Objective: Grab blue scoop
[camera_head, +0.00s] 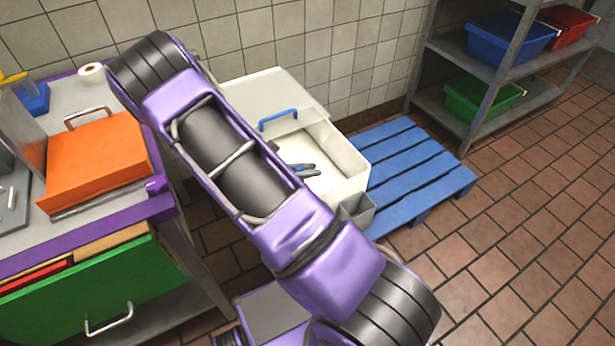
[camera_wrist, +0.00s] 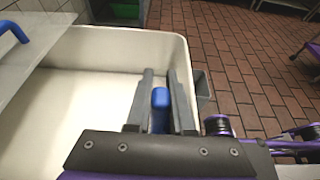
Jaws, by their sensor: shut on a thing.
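The blue scoop (camera_wrist: 160,103) shows in the wrist view as a short, rounded blue piece, probably its handle, between the two grey fingers of my gripper (camera_wrist: 160,80). My gripper is shut on it. The rest of the scoop is hidden behind the gripper's mount. In the head view my gripper (camera_head: 309,169) shows as dark fingers over the open white bin (camera_head: 345,165), partly hidden by my arm. In the wrist view the fingers lie near the bin's right wall (camera_wrist: 190,75).
The bin's lid (camera_head: 240,100) has a blue handle (camera_head: 278,116). A small grey holder (camera_head: 357,212) hangs on the bin's side. A blue pallet (camera_head: 420,165) lies right of the bin. An orange box (camera_head: 98,160) sits on the counter at left. Tiled floor at right is clear.

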